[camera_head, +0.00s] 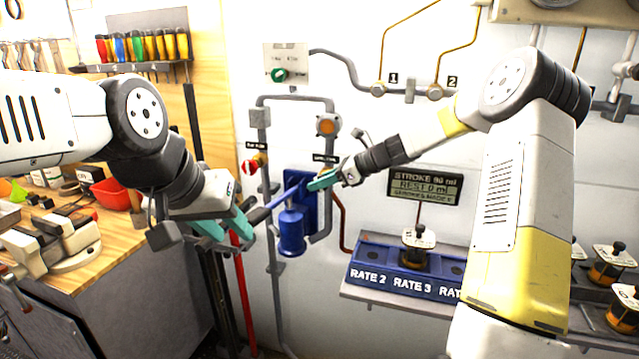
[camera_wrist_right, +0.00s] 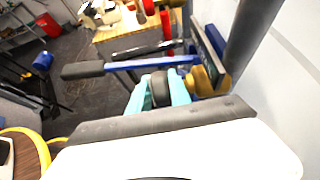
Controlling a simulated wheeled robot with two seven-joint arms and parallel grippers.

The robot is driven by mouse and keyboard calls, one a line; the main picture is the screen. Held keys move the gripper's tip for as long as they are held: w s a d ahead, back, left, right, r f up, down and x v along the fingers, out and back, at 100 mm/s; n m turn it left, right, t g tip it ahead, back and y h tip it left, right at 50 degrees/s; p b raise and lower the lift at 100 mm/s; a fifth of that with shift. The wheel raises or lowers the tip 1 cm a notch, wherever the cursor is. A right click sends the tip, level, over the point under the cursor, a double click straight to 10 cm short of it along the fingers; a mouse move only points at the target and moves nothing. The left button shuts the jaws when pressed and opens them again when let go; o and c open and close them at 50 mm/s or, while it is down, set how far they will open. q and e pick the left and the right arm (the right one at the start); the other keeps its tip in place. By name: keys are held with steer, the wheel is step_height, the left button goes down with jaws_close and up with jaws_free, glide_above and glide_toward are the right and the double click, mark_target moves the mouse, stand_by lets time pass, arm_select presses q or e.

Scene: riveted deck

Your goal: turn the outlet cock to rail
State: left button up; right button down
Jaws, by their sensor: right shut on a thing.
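My right gripper (camera_head: 322,181) reaches in from the right, just below a small dark label (camera_head: 325,158) too small to read, beside the blue pump. In the right wrist view its teal fingers (camera_wrist_right: 160,92) are shut on a dark, rounded handle (camera_wrist_right: 160,86). This appears to be the outlet cock's handle, with a brass-coloured body (camera_wrist_right: 205,80) beyond it. The head view hides most of the cock behind the fingers. My left gripper (camera_head: 226,228) has its teal fingers apart, near the grey end of the pump lever (camera_head: 262,211).
The blue pump (camera_head: 291,232) hangs on the wall; its lever sticks out left, also in the wrist view (camera_wrist_right: 85,70). A blue rate rack (camera_head: 375,277) and a display (camera_head: 425,187) are to the right. A workbench (camera_head: 110,255) stands left.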

mark_target(319, 176)
steer(key=h, duration=0.2)
steer(key=g+h, duration=0.1)
steer(key=h, duration=0.1)
steer(key=g+h, duration=0.1)
steer(key=h, duration=0.1)
steer(key=shift+w+a, duration=0.1)
steer(key=shift+a, duration=0.15)
steer(key=h, duration=0.2)
steer(key=g+h, duration=0.1)
steer(key=h, duration=0.2)
steer(key=shift+d+f+g, duration=0.15)
steer(key=shift+f+g, duration=0.05)
steer(key=shift+g, duration=0.1)
steer(key=shift+h, duration=0.3)
steer(key=c, duration=1.3)
jaws_free()
steer(key=shift+f, duration=0.1)
steer(key=shift+o, duration=0.5)
step_height(319, 176, up, 8)
steer(key=shift+f, duration=0.2)
steer(key=shift+r, duration=0.15)
